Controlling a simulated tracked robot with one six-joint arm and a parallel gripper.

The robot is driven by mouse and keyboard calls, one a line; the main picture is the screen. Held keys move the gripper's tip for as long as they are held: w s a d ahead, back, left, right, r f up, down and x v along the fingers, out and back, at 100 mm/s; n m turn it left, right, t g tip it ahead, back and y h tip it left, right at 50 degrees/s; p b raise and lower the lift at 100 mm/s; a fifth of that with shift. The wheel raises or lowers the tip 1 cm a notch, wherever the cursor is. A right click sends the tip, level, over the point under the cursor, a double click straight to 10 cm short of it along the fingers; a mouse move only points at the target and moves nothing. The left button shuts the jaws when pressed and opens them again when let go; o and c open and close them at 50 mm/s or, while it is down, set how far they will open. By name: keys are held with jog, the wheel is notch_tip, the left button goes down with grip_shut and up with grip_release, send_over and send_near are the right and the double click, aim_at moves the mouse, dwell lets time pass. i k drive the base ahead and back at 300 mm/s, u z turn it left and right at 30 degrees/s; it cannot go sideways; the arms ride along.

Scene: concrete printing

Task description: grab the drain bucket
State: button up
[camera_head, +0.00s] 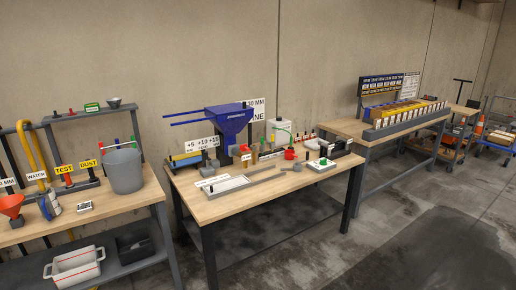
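A grey bucket (125,172) with a thin handle stands upright near the right end of the left wooden bench (150,192). It is the only large bucket I see, and I can read no drain label on it. Its inside is mostly hidden from this angle. A "DUST" sign (88,163) and a "TEST" sign (65,169) stand just left of it. My gripper is not in this view.
A red funnel (11,206) and a small device (85,207) are left of the bucket. A white bin (75,267) sits on the shelf below. The middle table (250,198) holds a blue hopper (228,122). Concrete floor (400,240) is open at front right.

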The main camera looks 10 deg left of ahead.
aim_at(123, 168)
jog(key=u, duration=0.4)
jog(key=i, duration=0.6)
jog(key=u, duration=0.75)
jog(key=i, duration=0.6)
jog(key=u, duration=0.65)
jog(key=i, duration=0.7)
jog(key=u, duration=0.6)
jog(key=i, duration=1.55)
jog(key=u, duration=0.25)
